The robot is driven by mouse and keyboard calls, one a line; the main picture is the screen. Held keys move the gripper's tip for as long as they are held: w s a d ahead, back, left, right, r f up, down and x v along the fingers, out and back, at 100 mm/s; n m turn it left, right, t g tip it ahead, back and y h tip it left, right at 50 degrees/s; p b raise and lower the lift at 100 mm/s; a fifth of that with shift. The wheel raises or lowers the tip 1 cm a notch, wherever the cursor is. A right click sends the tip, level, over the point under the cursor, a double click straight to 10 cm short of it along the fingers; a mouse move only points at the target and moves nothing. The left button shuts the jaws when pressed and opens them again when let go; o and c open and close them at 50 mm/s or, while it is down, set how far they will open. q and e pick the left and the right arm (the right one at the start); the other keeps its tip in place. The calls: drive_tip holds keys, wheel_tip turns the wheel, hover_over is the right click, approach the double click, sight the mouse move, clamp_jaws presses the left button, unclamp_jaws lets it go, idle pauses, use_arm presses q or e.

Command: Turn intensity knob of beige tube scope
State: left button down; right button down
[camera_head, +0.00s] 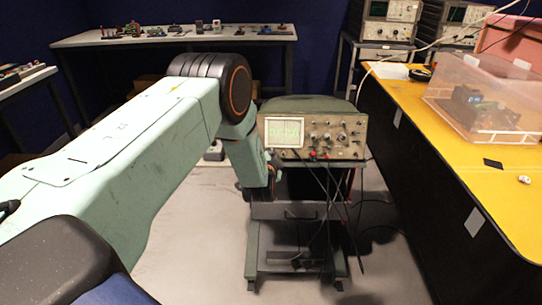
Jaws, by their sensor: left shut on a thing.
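The beige tube scope (343,137) stands on a dark trolley ahead of me, its front panel facing me. Its lit screen (284,132) is on the left of the panel, with several knobs and red plugs to the right. My left arm reaches in from the left, and my left gripper (273,164) is at the lower left of the panel, below the screen. It is shut on the intensity knob, which the gripper hides. The fingertips are small and dark here. My right gripper is not in view.
Dark cables hang from the scope's front over the trolley (297,212). A yellow-topped bench (440,160) with a clear plastic box (487,105) is on the right. A long table (180,40) with small items stands at the back. Grey floor is free around the trolley.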

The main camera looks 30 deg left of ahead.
use_arm(q)
drive_tip(key=shift+m+h+p, duration=0.3)
drive_tip(key=shift+m+p, duration=1.05)
drive_tip(key=shift+m, duration=1.15)
drive_tip(key=c, duration=1.4)
unclamp_jaws()
drive_tip(key=shift+o, duration=0.2)
drive_tip(key=v, duration=1.2)
drive_tip(key=shift+r, duration=0.25)
drive_tip(key=shift+w+d, duration=0.1)
drive_tip(key=shift+d, duration=0.05)
